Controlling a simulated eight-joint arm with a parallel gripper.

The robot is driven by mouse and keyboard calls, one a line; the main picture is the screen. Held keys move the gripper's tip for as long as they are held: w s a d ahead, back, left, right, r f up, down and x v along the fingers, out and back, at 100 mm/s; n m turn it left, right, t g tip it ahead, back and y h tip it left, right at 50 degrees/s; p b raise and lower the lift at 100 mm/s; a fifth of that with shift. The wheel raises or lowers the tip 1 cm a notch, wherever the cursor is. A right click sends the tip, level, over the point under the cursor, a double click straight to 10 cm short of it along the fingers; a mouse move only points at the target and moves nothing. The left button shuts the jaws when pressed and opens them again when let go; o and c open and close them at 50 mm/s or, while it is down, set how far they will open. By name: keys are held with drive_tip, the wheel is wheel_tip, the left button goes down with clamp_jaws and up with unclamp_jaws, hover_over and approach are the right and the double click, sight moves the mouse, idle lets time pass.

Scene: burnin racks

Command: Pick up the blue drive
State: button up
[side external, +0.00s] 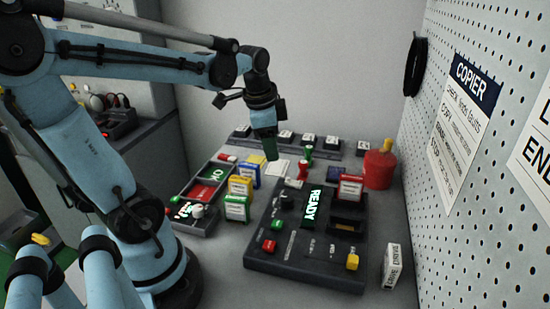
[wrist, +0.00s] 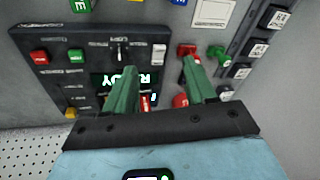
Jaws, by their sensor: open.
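The blue drive (side external: 249,171) stands upright in the side external view, at the back of a short row behind a yellow drive (side external: 240,186) and a green drive (side external: 236,208). Those two partly hide it. In the wrist view only a sliver of the blue drive (wrist: 180,2) shows at the top edge. My gripper (side external: 271,156) hangs with fingers pointing down, above and to the right of the blue drive in the side view. In the wrist view my gripper (wrist: 161,66) has its two green fingers apart, with nothing held between them.
A dark copier console (side external: 300,262) with a READY display (side external: 314,206) and a red drive (side external: 350,187) stands in front. A status tray (side external: 196,221) lies left of the drives. A red canister (side external: 379,170) and a white box (side external: 390,267) stand at right, near the pegboard wall (side external: 440,190).

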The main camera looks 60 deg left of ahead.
sight(249, 165)
drive_tip(key=a+m+g, duration=0.1)
drive_tip(key=a, duration=0.2)
drive_tip(key=s+a+m+g, duration=0.1)
drive_tip(key=a, duration=0.2)
drive_tip(key=s+a+f+m+h, duration=0.1)
drive_tip(key=a+m, duration=0.1)
drive_tip(key=a, duration=0.1)
drive_tip(key=shift+a+g, duration=0.25)
drive_tip(key=shift+g, duration=0.15)
drive_tip(key=shift+a+f, duration=0.1)
drive_tip(key=shift+f, duration=0.15)
wheel_tip(249, 165, down, 6)
drive_tip(key=shift+f, duration=0.15)
drive_tip(key=shift+d+f, duration=0.25)
drive_tip(key=shift+f, duration=0.7)
drive_tip(key=shift+d+f, duration=0.2)
drive_tip(key=shift+f, duration=1.55)
clamp_jaws()
